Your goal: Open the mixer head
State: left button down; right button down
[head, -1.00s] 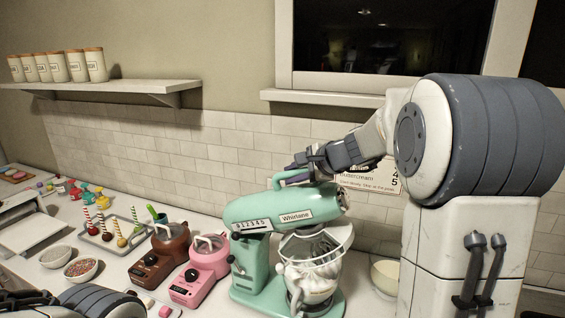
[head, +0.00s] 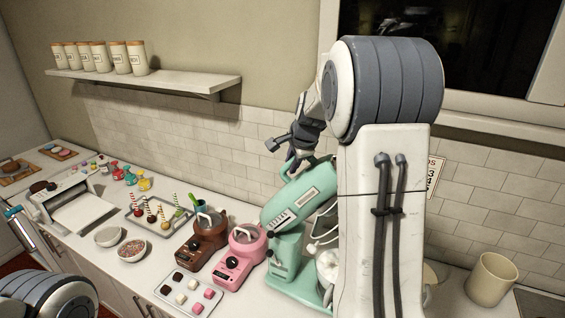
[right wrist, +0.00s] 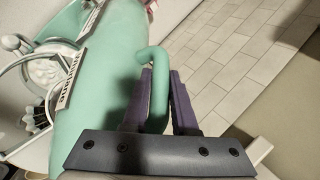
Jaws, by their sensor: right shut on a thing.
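The mint-green stand mixer (head: 285,262) stands on the counter, its head (head: 300,208) tilted up with the front end raised to the right. The whisk (head: 322,232) hangs under the head, above the bowl (head: 327,266), both partly hidden by my right arm. My right gripper (head: 291,166) is at the handle on top of the head. In the right wrist view its two purple fingers stand either side of the green handle (right wrist: 157,85), shut on it.
Left of the mixer stand a pink melting pot (head: 240,255) and a brown one (head: 203,238). A tray of sweets (head: 188,296) lies in front of them. A cream pot (head: 491,280) stands at the right. A tiled wall (head: 200,142) rises behind.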

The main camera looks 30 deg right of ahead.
jog(key=shift+w, duration=0.1)
dwell(0.3)
jog(key=c, duration=1)
grip_release()
jog(key=shift+a, duration=0.1)
jog(key=b+v, duration=0.4)
jog(key=v, duration=0.6)
jog(key=shift+r, duration=0.2)
jog(key=shift+a, duration=0.1)
